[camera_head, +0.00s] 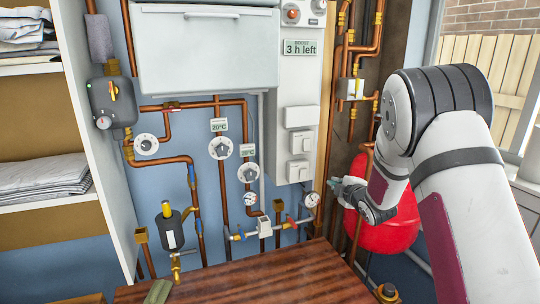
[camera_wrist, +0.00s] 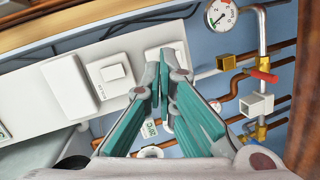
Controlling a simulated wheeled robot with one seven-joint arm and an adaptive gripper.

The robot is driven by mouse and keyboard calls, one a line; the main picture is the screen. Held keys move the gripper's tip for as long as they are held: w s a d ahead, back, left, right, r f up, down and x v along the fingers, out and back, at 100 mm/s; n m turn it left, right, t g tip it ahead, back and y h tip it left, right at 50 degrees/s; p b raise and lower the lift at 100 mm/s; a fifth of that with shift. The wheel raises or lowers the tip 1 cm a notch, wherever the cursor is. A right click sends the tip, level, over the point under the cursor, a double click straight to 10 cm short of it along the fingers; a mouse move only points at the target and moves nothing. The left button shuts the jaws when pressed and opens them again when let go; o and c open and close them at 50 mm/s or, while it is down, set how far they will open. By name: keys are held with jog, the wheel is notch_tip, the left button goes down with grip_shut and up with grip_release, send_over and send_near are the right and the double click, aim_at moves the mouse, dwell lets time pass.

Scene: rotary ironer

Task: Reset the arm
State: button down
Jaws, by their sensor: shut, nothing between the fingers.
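My arm (camera_head: 450,170) reaches in from the right side of the head view, bent at the elbow. My gripper (camera_head: 333,183) is at its end, in front of the red round vessel and right of the white switch panel. In the wrist view my gripper (camera_wrist: 164,65) has its teal fingers together at the tips with nothing held. The tips overlap a white switch (camera_wrist: 168,50) in that picture; I cannot tell whether they touch it.
Copper pipes, dials (camera_head: 220,148) and a gauge (camera_head: 312,199) cover the wall. A red vessel (camera_head: 390,232) stands behind my gripper. A wooden top (camera_head: 260,280) lies below.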

jog(key=s+r+m+g+h, duration=0.2)
jog(key=s+r+m, duration=0.3)
jog(key=s+r, duration=0.4)
jog(key=s+r+m+g+h, duration=0.15)
jog(key=s+r+m, duration=0.4)
jog(key=s, duration=0.55)
jog(key=s+a+m+g+y, duration=0.1)
jog(key=s+a+m+g, duration=0.1)
jog(key=s, duration=1.2)
jog(key=s+a+f+m+g, duration=0.1)
jog(key=s+a+m+g, duration=0.2)
jog(key=s, duration=1.2)
jog(key=shift+s+a+m+g+y, duration=0.15)
jog(key=shift+s+m+g+y, duration=0.25)
jog(key=shift+m, duration=0.25)
jog(key=shift+w, duration=0.1)
